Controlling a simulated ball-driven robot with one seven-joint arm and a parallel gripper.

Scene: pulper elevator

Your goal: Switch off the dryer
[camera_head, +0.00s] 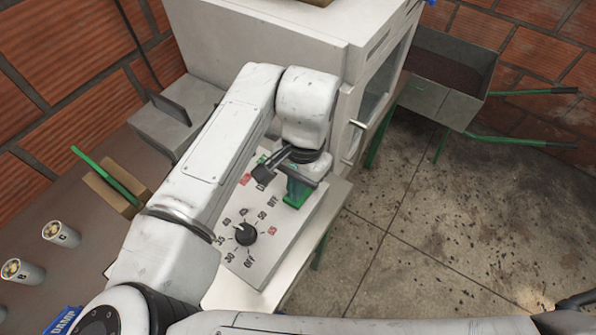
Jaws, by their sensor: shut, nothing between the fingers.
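The dryer is a large white cabinet (270,42) at the top middle. In front of it lies a sloped pale control panel (262,262). The panel carries a black round dial (245,234) with numbers and an "OFF" mark around it. A green switch-like part (297,192) sits near the panel's upper right edge, with another "OFF" mark to its left. My gripper (288,176) is shut and empty over the panel's upper end, by the green part, and partly hides it. I cannot tell whether they touch, or which way the green part is set.
A grey metal trough (447,85) on green legs, with green handles, stands at the upper right. Two labelled cylinders (62,233) and a brown block with a green stick (113,187) are on the brown surface at left.

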